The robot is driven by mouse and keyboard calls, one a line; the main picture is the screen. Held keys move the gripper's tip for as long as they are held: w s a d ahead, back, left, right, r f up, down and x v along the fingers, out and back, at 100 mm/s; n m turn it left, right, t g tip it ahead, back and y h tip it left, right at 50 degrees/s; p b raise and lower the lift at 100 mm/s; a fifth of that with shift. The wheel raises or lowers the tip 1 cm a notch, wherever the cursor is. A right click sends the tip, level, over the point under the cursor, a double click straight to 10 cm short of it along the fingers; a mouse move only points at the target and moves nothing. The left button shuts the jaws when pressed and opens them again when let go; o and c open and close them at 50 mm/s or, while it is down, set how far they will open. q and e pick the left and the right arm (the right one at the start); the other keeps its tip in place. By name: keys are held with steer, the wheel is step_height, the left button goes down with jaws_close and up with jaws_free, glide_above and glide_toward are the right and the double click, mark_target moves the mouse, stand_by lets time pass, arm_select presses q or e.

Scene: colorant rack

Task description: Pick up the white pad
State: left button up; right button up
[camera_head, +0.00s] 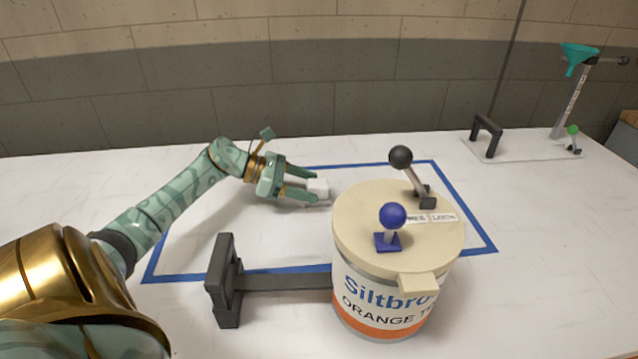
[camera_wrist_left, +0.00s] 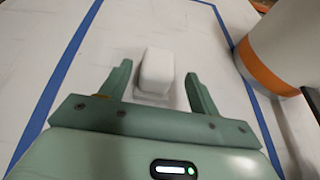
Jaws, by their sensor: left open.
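The white pad (camera_head: 319,188) is a small white block on the white table, inside the blue tape outline. In the left wrist view the pad (camera_wrist_left: 157,68) sits between and just past the fingertips of my left gripper (camera_wrist_left: 159,80). In the head view my left gripper (camera_head: 306,184) reaches in from the left, with its green fingers spread at the pad's near side. The gripper is open; I cannot tell whether either finger touches the pad. My right gripper is not in view.
A large cream-lidded can (camera_head: 382,290) with a blue knob (camera_head: 392,215) and a black knob (camera_head: 401,157) stands right of the pad. A dark handle frame (camera_head: 223,280) extends left from it. A fixture with a teal funnel (camera_head: 578,56) stands at the back right.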

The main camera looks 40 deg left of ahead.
mark_target(326, 191)
arm_select(q)
steer(key=b+x, duration=0.1)
steer(key=x, duration=0.4)
steer(key=shift+w+a+f, duration=0.1)
steer(key=shift+w+f, duration=0.15)
steer(key=shift+s, duration=0.1)
steer(key=c, duration=0.9)
steer(key=shift+r, duration=0.15)
